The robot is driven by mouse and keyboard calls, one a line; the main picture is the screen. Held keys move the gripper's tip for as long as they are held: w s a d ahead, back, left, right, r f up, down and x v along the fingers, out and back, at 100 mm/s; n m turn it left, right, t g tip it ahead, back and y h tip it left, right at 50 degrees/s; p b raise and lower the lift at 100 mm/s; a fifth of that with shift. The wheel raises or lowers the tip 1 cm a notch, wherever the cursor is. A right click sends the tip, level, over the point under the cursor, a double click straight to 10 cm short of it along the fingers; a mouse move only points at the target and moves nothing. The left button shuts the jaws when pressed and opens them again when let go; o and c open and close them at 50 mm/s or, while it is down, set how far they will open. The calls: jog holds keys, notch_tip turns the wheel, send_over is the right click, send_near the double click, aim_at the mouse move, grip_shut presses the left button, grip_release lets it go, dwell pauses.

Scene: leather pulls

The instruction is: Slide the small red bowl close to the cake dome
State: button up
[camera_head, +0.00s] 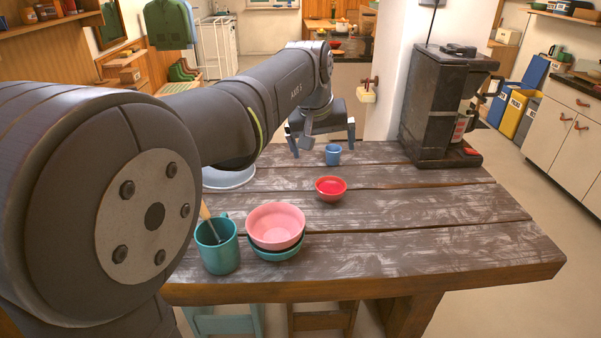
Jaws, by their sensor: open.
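The small red bowl (331,189) stands upright on the wooden table, right of centre. My gripper (322,143) is open and empty at the far side of the table, behind the red bowl and apart from it. Its fingers point down, near a small blue cup (333,155). I cannot make out a cake dome for certain. A pale bluish round rim (230,179) shows on the table below my arm; my arm hides most of it, so I cannot tell whether it belongs to the dome.
A pink bowl (276,223) sits in a teal bowl (277,253) at the near edge. A teal mug (218,251) with a utensil stands left of them. A dark coffee machine (430,105) stands at the back right. The table's right side (440,230) is clear.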

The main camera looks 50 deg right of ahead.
aim_at(330, 192)
jog(key=shift+c, duration=0.2)
jog(key=c, duration=1.4)
jog(key=shift+d, duration=0.15)
jog(key=c, duration=0.4)
jog(key=d+m, duration=0.2)
jog(key=s+d+f+m+y, duration=0.1)
jog(key=d+m, duration=0.1)
jog(key=m, duration=0.1)
jog(key=d+f+m, duration=0.1)
jog(key=d+m, duration=0.1)
jog(key=shift+s+f+m+g+y, duration=0.1)
jog(key=shift+s+m+g+y, duration=0.2)
jog(key=shift+g+y, duration=0.1)
grip_shut()
jog(key=s+d+f+m+y, duration=0.35)
jog(key=d+m, duration=0.35)
jog(key=m, duration=0.4)
jog(key=shift+h, duration=0.45)
notch_tip(330, 192, down, 11)
jog(key=shift+s+a+r, duration=0.1)
jog(key=shift+s+a, duration=0.05)
jog(key=shift+w+a, duration=0.9)
jog(key=shift+w, duration=0.1)
jog(key=shift+w+a, duration=0.45)
jog(key=shift+w, duration=0.05)
